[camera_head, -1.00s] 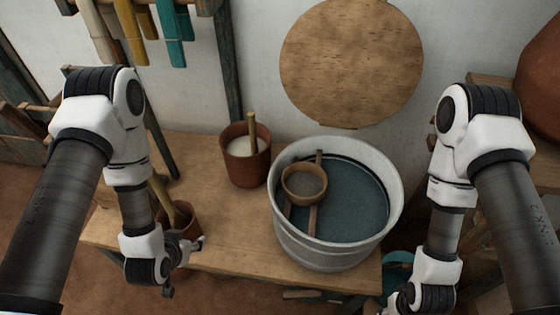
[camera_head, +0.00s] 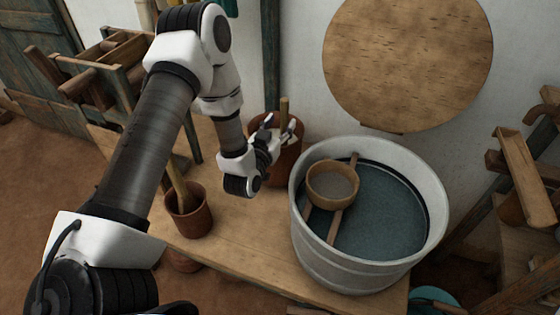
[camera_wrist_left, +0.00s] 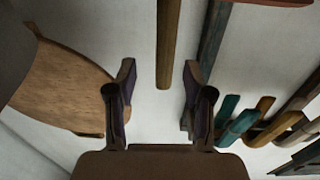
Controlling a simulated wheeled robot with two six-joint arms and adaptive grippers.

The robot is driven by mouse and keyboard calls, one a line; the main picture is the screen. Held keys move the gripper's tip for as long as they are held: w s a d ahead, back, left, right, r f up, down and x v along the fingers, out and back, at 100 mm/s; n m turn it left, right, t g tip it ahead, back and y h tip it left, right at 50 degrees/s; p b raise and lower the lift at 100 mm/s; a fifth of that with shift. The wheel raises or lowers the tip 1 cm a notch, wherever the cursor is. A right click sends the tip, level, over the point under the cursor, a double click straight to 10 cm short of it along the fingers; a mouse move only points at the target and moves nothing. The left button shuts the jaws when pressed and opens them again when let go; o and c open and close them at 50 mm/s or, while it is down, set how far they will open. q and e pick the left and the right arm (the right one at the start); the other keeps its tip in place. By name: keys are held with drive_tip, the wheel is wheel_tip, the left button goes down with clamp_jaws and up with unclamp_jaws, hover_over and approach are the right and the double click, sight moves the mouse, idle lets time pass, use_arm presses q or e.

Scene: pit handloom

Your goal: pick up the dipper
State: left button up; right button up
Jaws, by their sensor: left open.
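A wooden handle (camera_head: 284,110) stands upright out of a brown clay pot (camera_head: 286,168) on the bench. It looks like the dipper's handle, but its lower end is hidden in the pot. My left gripper (camera_head: 279,130) is open and empty at the pot's rim, close to the handle. In the left wrist view the handle (camera_wrist_left: 168,40) reaches down from the top, and its end lies between the two fingertips of the left gripper (camera_wrist_left: 160,78), apparently not touching either. A round wooden bowl (camera_head: 333,185) rests at the metal tub (camera_head: 345,272). My right gripper is not in view.
The tub of dark water stands right of the pot. A second clay pot (camera_head: 188,218) with a stick is at the front left. A round wooden board (camera_head: 408,62) is at the wall. Bare bench (camera_head: 250,230) shows between pot and tub.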

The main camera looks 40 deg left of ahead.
use_arm(q)
drive_tip(key=x, duration=0.5)
drive_tip(key=shift+a+f, duration=0.25)
clamp_jaws()
wheel_tip(320, 180, up, 10)
drive_tip(key=shift+f+p, duration=0.1)
drive_tip(key=shift+p, duration=0.7)
wheel_tip(320, 180, up, 14)
drive_tip(key=p, duration=1.1)
hover_over(283, 117)
drive_tip(key=w, duration=0.1)
drive_tip(key=shift+w+a+b, duration=0.1)
drive_tip(key=shift+b, duration=0.2)
drive_tip(key=shift+f, duration=0.1)
